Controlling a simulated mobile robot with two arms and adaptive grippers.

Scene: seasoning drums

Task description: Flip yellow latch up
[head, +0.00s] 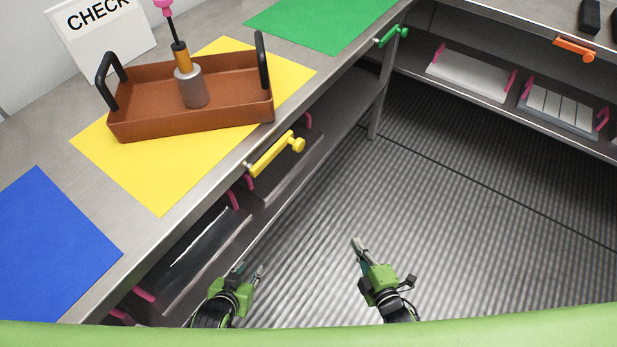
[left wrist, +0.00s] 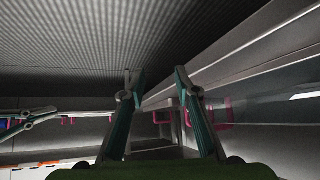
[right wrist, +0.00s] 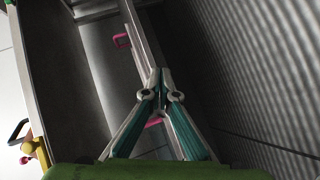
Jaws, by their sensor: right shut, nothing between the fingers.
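The yellow latch (head: 270,158) is mounted on the front edge of the workbench, beside the yellow mat. It lies along the edge, with its round knob at the far end. My left gripper (head: 250,272) is open and empty, low in front of the bench and nearer to me than the latch. Its parted fingers also show in the left wrist view (left wrist: 154,75). My right gripper (head: 357,242) is shut and empty over the floor, right of the latch and apart from it. Its fingertips meet in the right wrist view (right wrist: 159,75).
A brown tray (head: 140,125) holding a grey and orange drum (head: 193,90) stands on the yellow mat (head: 160,190). A green latch (head: 390,35) and an orange latch (head: 574,48) are on other edges. Shelves with pink handles lie below the bench. The ridged floor is clear.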

